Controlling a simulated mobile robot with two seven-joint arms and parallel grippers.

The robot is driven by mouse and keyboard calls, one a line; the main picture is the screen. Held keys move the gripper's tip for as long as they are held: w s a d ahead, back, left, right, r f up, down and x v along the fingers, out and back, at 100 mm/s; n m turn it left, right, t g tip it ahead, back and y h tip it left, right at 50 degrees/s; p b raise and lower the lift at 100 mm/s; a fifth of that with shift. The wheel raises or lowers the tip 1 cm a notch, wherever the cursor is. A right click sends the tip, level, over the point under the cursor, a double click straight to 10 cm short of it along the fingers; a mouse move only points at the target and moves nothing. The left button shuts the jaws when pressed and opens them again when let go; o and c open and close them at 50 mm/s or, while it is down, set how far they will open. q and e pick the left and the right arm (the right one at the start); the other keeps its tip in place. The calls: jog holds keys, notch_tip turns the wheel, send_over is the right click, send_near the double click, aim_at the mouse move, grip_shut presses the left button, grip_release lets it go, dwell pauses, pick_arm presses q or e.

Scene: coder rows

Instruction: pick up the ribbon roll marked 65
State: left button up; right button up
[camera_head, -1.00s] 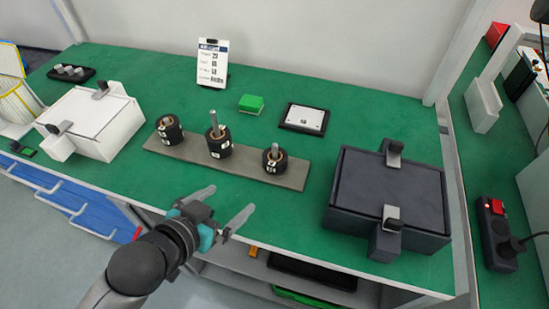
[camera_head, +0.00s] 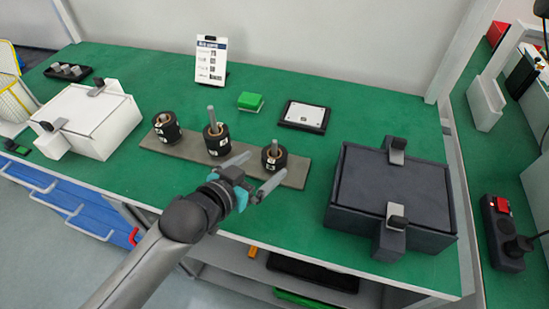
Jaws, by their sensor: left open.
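Three black ribbon rolls with white labels stand on upright pegs on a grey board: a left roll (camera_head: 166,128), a middle roll (camera_head: 217,140) and a right roll (camera_head: 274,157). The numbers on their labels are too small to read. My left gripper (camera_head: 262,172) is open and empty, its fingers pointing up and right. In the picture its fingertips lie just in front of the right roll, one towards its left and one below it. I cannot tell whether they touch it. My right gripper is not in view.
The grey board (camera_head: 193,150) lies on the green bench. A white lidded box (camera_head: 90,118) is at left, a dark lidded box (camera_head: 390,195) at right.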

aim_at(274, 155)
pick_arm(q)
jog(key=shift+r+b+x, duration=0.15)
jog(key=shift+b+x, duration=0.25)
jog(key=shift+x, duration=1.05)
jog(key=shift+r+b+x, duration=0.15)
jog(key=shift+b+x, duration=0.25)
jog(key=shift+x, duration=1)
jog(key=shift+w+d, duration=0.1)
jog(key=c, duration=1.3)
